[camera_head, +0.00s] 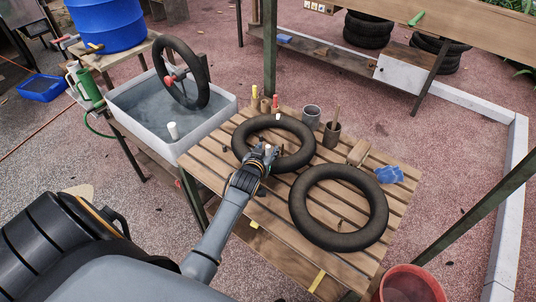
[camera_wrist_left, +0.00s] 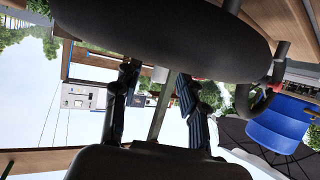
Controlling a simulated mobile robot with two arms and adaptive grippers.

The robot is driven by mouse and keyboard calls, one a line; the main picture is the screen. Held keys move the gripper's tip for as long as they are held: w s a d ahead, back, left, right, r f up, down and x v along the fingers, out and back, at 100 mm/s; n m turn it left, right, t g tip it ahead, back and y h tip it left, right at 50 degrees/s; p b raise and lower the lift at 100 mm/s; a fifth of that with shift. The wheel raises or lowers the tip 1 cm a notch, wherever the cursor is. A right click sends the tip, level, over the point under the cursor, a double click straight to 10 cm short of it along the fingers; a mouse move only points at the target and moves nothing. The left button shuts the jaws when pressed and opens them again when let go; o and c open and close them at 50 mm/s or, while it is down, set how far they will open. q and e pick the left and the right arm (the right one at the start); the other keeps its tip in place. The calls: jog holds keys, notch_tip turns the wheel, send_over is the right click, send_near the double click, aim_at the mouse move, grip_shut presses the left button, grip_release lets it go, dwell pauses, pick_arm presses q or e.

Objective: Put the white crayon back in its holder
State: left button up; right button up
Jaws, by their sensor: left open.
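My left gripper (camera_head: 265,153) is over the near part of the rear tyre (camera_head: 240,140) on the slatted table, with its fingers apart. In the left wrist view its two fingers (camera_wrist_left: 155,85) stand wide apart with nothing held between them. A small white piece (camera_head: 278,117), probably the white crayon, shows at the tyre's far rim, beyond the gripper. A pale piece (camera_wrist_left: 160,74) shows between the fingers below the dark tyre in the left wrist view; I cannot tell if it is the same. Small brown holders (camera_head: 255,104) stand behind the tyre, with a red crayon (camera_head: 275,99) beside them.
A grey can (camera_head: 312,115) and a dark cup with a stick (camera_head: 331,136) stand right of the rear tyre. A second tyre (camera_head: 301,205), a brush (camera_head: 358,152) and a blue cloth (camera_head: 389,174) lie on the right. A water basin (camera_head: 215,129) stands left.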

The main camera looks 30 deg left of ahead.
pick_arm(q)
jog(key=shift+x, duration=1.05)
grip_shut()
jog(key=shift+r, duration=0.1)
